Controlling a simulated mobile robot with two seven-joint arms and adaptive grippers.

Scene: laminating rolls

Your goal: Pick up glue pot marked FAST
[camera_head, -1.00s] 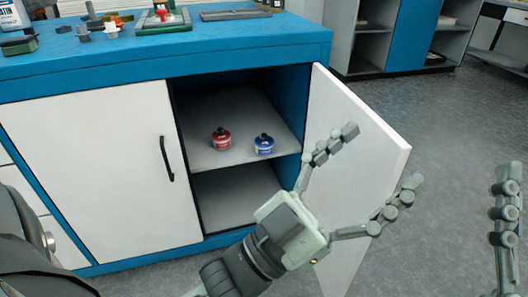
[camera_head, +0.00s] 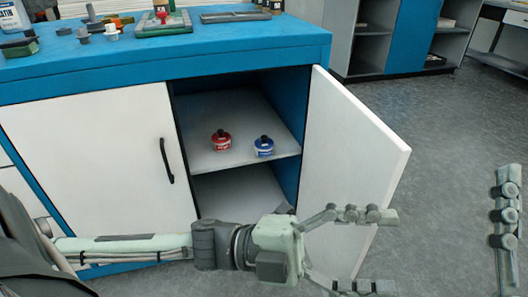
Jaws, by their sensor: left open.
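Two small glue pots stand upright on the upper shelf (camera_head: 225,160) of the open cabinet. One pot is red with a dark cap (camera_head: 221,141); to its right is a blue pot (camera_head: 264,147) with a dark cap. Their labels are too small to read, so I cannot tell which says FAST. My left gripper (camera_head: 392,252) is open and empty, below and right of the pots, in front of the open door and pointing right. My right gripper (camera_head: 506,222) shows only in part at the right edge; its opening is unclear.
The right cabinet door (camera_head: 350,160) stands open toward me; the left door (camera_head: 95,170) is shut, with a black handle (camera_head: 166,160). The blue worktop (camera_head: 230,40) above carries tools and small items. Grey floor (camera_head: 450,140) is free at the right.

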